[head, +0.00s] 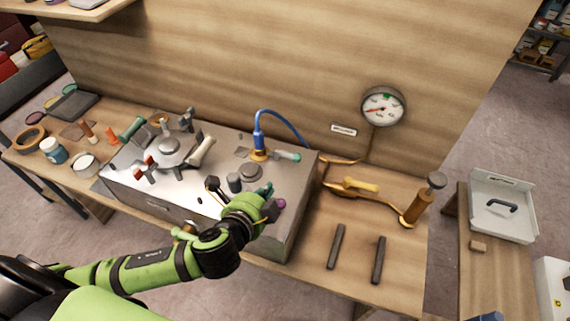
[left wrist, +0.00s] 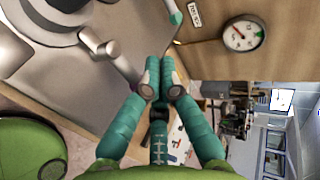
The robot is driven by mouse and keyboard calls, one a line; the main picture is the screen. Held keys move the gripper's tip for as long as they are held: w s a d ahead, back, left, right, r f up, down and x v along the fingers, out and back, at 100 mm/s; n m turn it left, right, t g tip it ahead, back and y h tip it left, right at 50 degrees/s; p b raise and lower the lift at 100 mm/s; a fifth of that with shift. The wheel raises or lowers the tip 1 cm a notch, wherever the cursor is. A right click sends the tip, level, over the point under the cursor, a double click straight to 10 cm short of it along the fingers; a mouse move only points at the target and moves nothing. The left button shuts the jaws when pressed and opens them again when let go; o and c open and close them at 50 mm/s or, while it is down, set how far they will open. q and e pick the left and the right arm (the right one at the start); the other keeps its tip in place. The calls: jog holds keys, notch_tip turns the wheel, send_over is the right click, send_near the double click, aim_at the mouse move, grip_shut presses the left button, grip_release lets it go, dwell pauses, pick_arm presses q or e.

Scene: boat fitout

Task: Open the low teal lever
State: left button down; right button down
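A lever with a teal handle (head: 288,155) lies by the brass base of the blue pipe, at the back right of the metal unit. A teal tip also shows at the top of the left wrist view (left wrist: 173,14). Another teal handle (head: 131,128) stands at the unit's back left; I cannot tell which is meant as low. My left gripper (head: 266,189) is over the unit's front right, apart from both handles. Its teal fingers (left wrist: 160,68) look brought together with nothing visible between them. My right gripper is not in view.
The metal unit (head: 180,208) carries several other levers and knobs. A purple knob (head: 281,203) is close beside my left gripper. A yellow-handled valve (head: 360,185) and two dark bars (head: 336,246) are on the bench to the right. A gauge (head: 383,106) hangs behind.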

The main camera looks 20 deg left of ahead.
aim_at(285, 174)
pick_arm(q)
jog(key=p+x, duration=0.1)
jog(key=x, duration=0.8)
jog(key=r+p+x, duration=0.1)
jog(key=x, duration=0.3)
jog(key=shift+w+f+p, duration=0.2)
jog(key=shift+w+p, duration=0.1)
jog(key=shift+w, duration=0.25)
